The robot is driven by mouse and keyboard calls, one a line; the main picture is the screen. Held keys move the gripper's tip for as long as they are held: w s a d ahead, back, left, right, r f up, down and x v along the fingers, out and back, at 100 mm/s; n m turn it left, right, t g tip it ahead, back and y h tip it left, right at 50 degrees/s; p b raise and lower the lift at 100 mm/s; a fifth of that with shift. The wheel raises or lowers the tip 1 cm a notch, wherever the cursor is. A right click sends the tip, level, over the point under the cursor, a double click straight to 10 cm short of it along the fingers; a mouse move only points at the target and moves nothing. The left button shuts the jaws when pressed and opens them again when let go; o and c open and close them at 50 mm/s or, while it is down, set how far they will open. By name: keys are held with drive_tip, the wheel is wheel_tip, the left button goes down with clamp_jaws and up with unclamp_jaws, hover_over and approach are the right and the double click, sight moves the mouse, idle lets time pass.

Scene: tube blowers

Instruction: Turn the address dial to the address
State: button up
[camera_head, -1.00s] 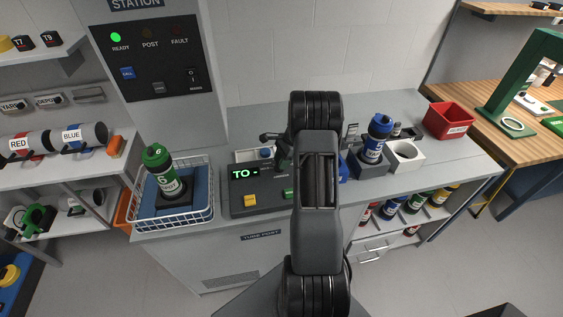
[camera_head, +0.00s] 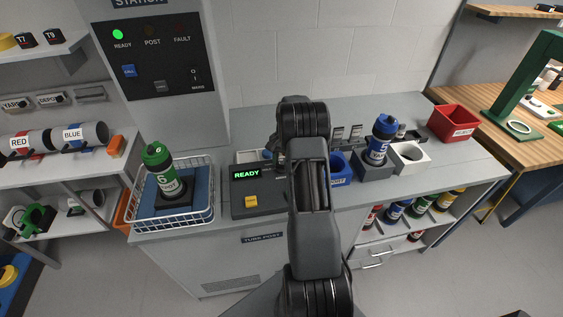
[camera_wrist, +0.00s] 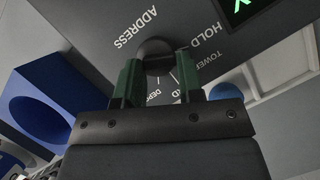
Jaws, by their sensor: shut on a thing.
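The address dial (camera_wrist: 153,48) is a dark round knob on the grey console panel, seen in the wrist view. The words ADDRESS, HOLD and TOWER are printed around it, with another word partly hidden. My gripper (camera_wrist: 158,75) has its two green fingers on either side of the knob, shut on it. Which mark the dial points to cannot be told. In the head view my arm hides the dial and fingers. The console (camera_head: 240,208) shows a green READY on its display (camera_head: 247,174), above a yellow button (camera_head: 250,201).
A wire basket (camera_head: 143,226) with a green bottle (camera_head: 166,178) stands left of the console. A blue bin (camera_head: 340,170), a blue bottle (camera_head: 380,142), a white holder (camera_head: 408,157) and a red bin (camera_head: 454,122) stand to the right. A station panel (camera_head: 155,60) rises behind.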

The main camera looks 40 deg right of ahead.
drive_tip(key=shift+a+f+n, duration=0.15)
drive_tip(key=shift+n, duration=0.45)
drive_tip(key=shift+n+g, duration=0.3)
drive_tip(key=o, duration=0.9)
drive_tip(key=b+v, duration=0.1)
drive_tip(key=v, duration=1.3)
drive_tip(key=shift+a, duration=0.2)
